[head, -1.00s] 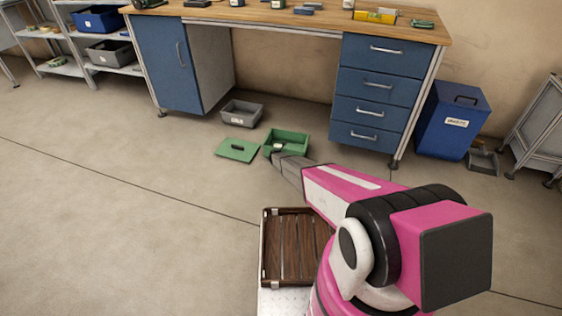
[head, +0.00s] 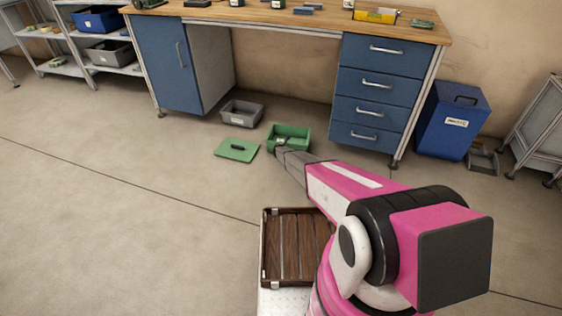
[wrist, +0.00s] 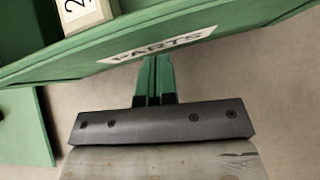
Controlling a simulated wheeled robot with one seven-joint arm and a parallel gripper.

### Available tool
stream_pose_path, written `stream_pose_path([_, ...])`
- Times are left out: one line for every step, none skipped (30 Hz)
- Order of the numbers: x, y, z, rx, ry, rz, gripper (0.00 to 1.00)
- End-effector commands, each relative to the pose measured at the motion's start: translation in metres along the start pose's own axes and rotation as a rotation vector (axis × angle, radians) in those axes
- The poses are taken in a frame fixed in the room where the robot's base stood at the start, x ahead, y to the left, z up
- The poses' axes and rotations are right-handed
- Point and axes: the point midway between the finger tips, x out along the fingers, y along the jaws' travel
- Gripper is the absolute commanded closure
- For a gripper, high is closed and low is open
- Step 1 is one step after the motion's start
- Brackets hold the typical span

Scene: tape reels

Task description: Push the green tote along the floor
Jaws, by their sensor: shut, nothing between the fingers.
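The green tote (head: 302,134) sits on the floor in front of the workbench, open at the top, with a pale labelled item (wrist: 88,14) inside. Its near wall (wrist: 215,32) with a "PARTS" label crosses the upper part of the wrist view. My gripper (wrist: 153,58) is shut and empty, its green fingers side by side. The fingertips meet the outside of that near wall in the wrist view, and they look to be against it. In the head view my gripper (head: 279,153) is at the tote's near side, partly covering it.
A green lid (head: 232,152) lies flat left of the tote. A grey bin (head: 241,113) stands behind the lid. The blue drawer unit (head: 376,90) is behind and right; a blue waste bin (head: 452,125) is further right. Open floor lies under the bench behind the tote.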

Motion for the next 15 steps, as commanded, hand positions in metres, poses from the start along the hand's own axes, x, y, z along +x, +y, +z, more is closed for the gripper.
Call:
stream_pose_path([0.004,0.0002,0.0031,0.0,0.0,0.0,1.0])
stream_pose_path([0.005,0.0001,0.0041,0.001,0.0,0.0,1.0])
stream_pose_path([0.006,0.0,0.0051,0.001,0.0,0.0,1.0])
stream_pose_path([0.0064,-0.0002,0.0055,0.001,0.0,0.0,1.0])
stream_pose_path([0.0066,-0.0002,0.0057,0.001,0.0,0.0,1.0])
stream_pose_path([0.0064,-0.0004,0.0058,0.001,0.0,0.0,1.0])
stream_pose_path([0.0063,-0.0004,0.0057,0.001,0.0,0.0,1.0])
stream_pose_path([0.0062,-0.0004,0.0056,0.0,0.0,0.0,1.0])
stream_pose_path([0.0061,-0.0005,0.0056,0.0,0.0,0.0,1.0])
stream_pose_path([0.0061,-0.0005,0.0056,0.0,0.0,0.0,1.0])
stream_pose_path([0.0061,-0.0005,0.0056,0.0,0.0,0.0,1.0])
stream_pose_path([0.0062,-0.0005,0.0057,0.0,0.0,0.0,1.0])
stream_pose_path([0.0065,-0.0005,0.0059,0.0,0.0,0.0,1.0])
stream_pose_path([0.007,-0.0006,0.0062,0.001,0.0,0.0,1.0])
stream_pose_path([0.008,-0.0006,0.0071,0.001,0.0,0.0,1.0])
